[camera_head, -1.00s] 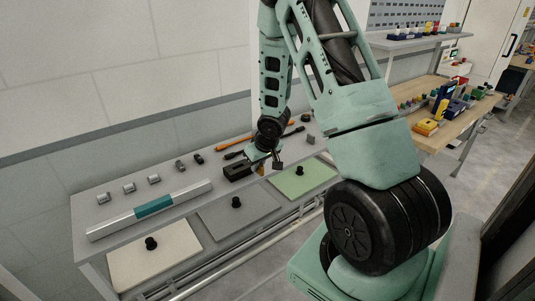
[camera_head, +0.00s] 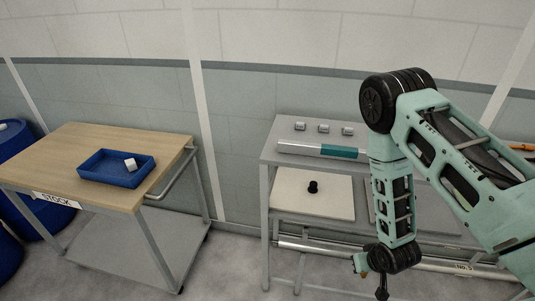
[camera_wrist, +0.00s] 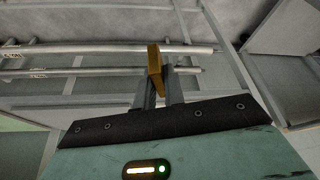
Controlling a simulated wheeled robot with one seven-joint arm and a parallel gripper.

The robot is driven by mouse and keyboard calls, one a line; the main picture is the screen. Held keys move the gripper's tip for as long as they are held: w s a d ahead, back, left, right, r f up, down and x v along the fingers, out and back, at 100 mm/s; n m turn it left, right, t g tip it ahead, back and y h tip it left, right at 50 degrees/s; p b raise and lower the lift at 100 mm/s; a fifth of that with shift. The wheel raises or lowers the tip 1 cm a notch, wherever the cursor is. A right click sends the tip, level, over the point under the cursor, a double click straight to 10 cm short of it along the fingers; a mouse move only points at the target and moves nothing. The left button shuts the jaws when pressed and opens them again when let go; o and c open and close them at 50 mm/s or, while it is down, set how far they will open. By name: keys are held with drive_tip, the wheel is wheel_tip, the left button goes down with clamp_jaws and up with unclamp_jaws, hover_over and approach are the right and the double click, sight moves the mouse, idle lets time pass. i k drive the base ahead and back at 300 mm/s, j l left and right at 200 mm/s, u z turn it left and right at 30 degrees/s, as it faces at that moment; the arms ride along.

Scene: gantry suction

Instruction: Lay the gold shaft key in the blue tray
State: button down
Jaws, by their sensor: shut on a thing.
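The gold shaft key (camera_wrist: 155,68) is a small gold-brown block between the fingertips of my gripper (camera_wrist: 160,88) in the wrist view. My gripper is shut on it. In the head view my gripper (camera_head: 372,275) hangs low in front of the grey bench, and a small bit of gold shows at its left side. The blue tray (camera_head: 97,177) lies on the wooden-topped stock cart at the left, well apart from my gripper. A small white block (camera_head: 130,163) lies in the tray, toward its right side.
The stock cart (camera_head: 75,144) stands left of the grey bench (camera_head: 268,152), with a floor gap between them. The bench bears a cream panel with a black knob (camera_head: 313,187), a silver and teal bar (camera_head: 310,149) and small metal parts. Blue drums (camera_head: 12,140) stand far left.

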sight(109, 169)
drive_tip(key=i+j+u, duration=0.2)
drive_tip(key=j+u, duration=0.25)
drive_tip(key=i+j+u, duration=0.2)
drive_tip(key=j+u, duration=0.15)
drive_tip(key=u, duration=0.15)
